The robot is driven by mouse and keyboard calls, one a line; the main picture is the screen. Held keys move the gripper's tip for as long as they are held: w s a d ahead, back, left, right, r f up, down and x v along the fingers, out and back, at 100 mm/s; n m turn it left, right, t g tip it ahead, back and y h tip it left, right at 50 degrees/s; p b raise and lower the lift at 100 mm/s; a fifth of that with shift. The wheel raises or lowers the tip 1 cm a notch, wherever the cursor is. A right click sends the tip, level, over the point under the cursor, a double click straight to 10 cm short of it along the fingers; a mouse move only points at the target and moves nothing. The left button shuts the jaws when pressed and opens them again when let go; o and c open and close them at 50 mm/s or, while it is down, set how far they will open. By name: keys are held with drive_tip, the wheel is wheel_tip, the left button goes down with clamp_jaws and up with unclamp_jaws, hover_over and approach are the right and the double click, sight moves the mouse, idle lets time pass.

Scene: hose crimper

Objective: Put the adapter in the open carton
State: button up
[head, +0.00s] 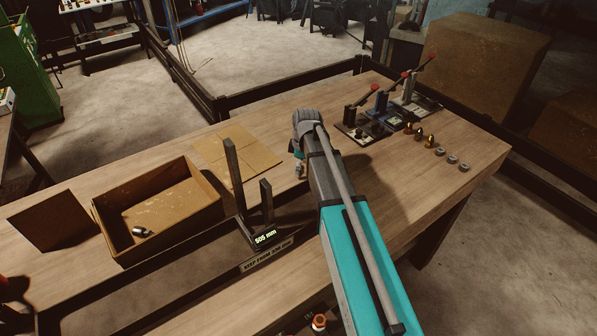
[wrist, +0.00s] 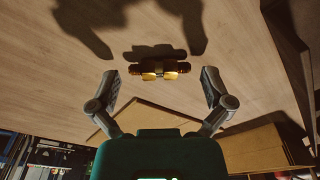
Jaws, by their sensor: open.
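In the head view my arm hides the fitting, and only a little of my gripper (head: 299,168) shows. The open carton (head: 178,238) stands on the left of the table with a small silver fitting (head: 142,231) inside. A cardboard wall, apparently the carton's (wrist: 258,143), shows at the lower right of the wrist view.
A two-post stand with a lit display (head: 265,236) rises between the carton and my arm. A flat cardboard sheet (head: 237,155) lies behind it. Red-handled clamps (head: 385,110), brass pieces (head: 419,134) and grey rings (head: 452,159) stand at the right. A brown panel (head: 55,220) is left of the carton.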

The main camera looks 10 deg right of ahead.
idle(0.4)
drive_tip(key=c, duration=1)
drive_tip(key=shift+c, duration=0.2)
drive_tip(key=shift+r, duration=0.2)
wheel_tip(320, 180, up, 3)
drive_tip(key=p, duration=0.3)
drive_tip(key=shift+f, duration=0.1)
drive_tip(key=s+r+p, duration=1)
drive_tip(key=s, duration=0.4)
drive_tip(key=shift+d, duration=0.3)
